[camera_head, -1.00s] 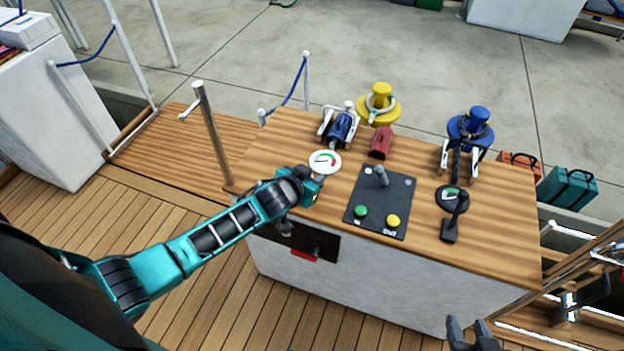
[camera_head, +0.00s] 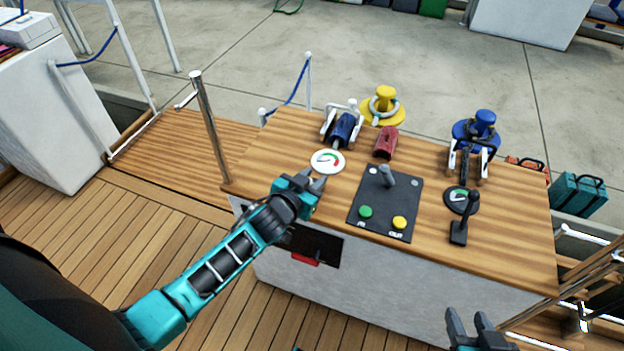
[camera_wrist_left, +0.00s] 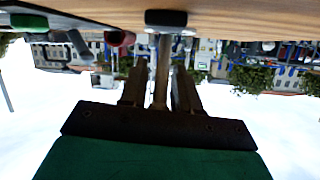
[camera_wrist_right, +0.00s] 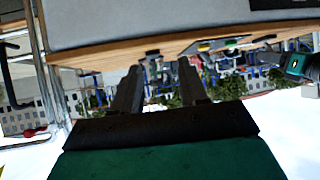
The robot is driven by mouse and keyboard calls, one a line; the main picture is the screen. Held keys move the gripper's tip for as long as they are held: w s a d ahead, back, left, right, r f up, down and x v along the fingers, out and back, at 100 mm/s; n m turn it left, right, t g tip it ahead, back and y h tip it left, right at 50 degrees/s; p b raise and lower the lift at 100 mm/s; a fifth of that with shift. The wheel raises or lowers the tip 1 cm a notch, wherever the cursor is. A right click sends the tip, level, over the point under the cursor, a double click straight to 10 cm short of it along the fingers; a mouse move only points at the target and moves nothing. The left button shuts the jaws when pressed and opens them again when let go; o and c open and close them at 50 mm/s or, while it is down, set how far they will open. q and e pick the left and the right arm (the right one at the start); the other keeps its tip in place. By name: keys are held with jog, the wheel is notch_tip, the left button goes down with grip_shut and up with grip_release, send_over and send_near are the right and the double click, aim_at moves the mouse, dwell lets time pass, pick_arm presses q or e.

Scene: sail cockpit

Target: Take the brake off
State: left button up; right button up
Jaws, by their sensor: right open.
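No part is labelled as the brake, so I cannot tell which lever is it. A grey lever (camera_head: 387,176) stands on a dark panel (camera_head: 408,190) with green and yellow buttons. A black lever (camera_head: 463,222) stands upright at the right of the wooden top. Two clutch-like fittings with white arms, one blue at the left (camera_head: 345,128) and one at the right (camera_head: 469,160), stand behind. My left gripper (camera_head: 318,186) is open, above the front left edge, near the white gauge (camera_head: 327,160). My right gripper (camera_head: 466,317) is open and empty, in front of the console.
A yellow winch (camera_head: 383,106) and a blue winch (camera_head: 478,131) stand at the back of the console. A red sleeve (camera_head: 386,142) lies between them. A metal post (camera_head: 209,128) rises beside the console's left end. A dark recess (camera_head: 314,243) is in its front.

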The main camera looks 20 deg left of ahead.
pick_arm(q)
jog(key=o, duration=0.3)
jog(key=shift+o, duration=0.3)
pick_arm(e)
jog(key=shift+s+d, duration=0.1)
jog(key=shift+f, duration=0.1)
pick_arm(q)
jog(key=shift+s+r, duration=0.2)
jog(key=shift+s, duration=0.3)
jog(key=p+v, duration=0.2)
jog(key=v, duration=0.9)
jog(key=shift+s+r+p, duration=0.2)
jog(key=shift+s+p, duration=0.2)
pick_arm(e)
jog(key=shift+s+d+r, duration=0.35)
jog(key=shift+d+r, duration=0.1)
jog(key=shift+d, duration=0.05)
jog(key=shift+d, duration=0.1)
